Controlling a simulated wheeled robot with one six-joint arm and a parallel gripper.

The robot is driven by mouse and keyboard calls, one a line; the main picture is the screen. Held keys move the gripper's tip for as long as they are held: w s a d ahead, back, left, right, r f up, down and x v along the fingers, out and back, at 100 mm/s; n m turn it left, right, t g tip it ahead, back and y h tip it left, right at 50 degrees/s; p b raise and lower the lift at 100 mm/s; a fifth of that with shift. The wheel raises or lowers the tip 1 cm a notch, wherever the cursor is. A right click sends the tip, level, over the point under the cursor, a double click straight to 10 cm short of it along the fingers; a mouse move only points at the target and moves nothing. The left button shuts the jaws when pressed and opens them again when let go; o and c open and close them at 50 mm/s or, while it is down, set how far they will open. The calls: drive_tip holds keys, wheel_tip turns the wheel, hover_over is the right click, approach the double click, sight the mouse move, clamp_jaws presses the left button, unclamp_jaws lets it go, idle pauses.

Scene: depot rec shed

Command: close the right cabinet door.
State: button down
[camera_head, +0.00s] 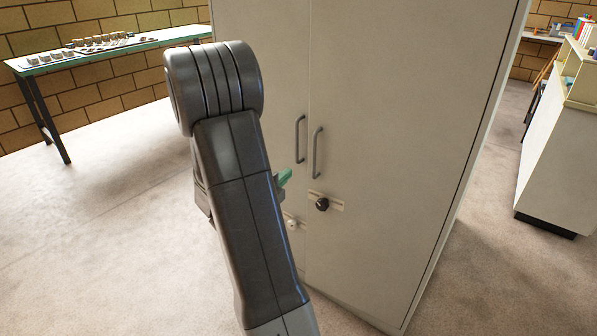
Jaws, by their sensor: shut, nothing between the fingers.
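A tall cream cabinet with two doors stands in the middle of the head view. The right cabinet door (400,150) carries a grey bar handle (317,153) and a black knob (322,204) on a small plate. It looks about flush with the left door (285,60); I cannot tell whether it is slightly ajar. The left door has its own bar handle (299,139) and a pale knob (292,224). My gripper (284,177) is shut and empty, mostly hidden behind my arm. Its green tip shows just left of the handles; contact with the cabinet cannot be seen.
A green-topped table (150,40) with several small items stands by the brick wall at left. A cream counter unit (562,150) with a dark base stands at right. The pale floor is open at left and between cabinet and counter.

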sight(309, 154)
drive_tip(key=x, duration=1.3)
drive_tip(key=shift+w+d, duration=0.15)
drive_tip(key=shift+w, duration=0.1)
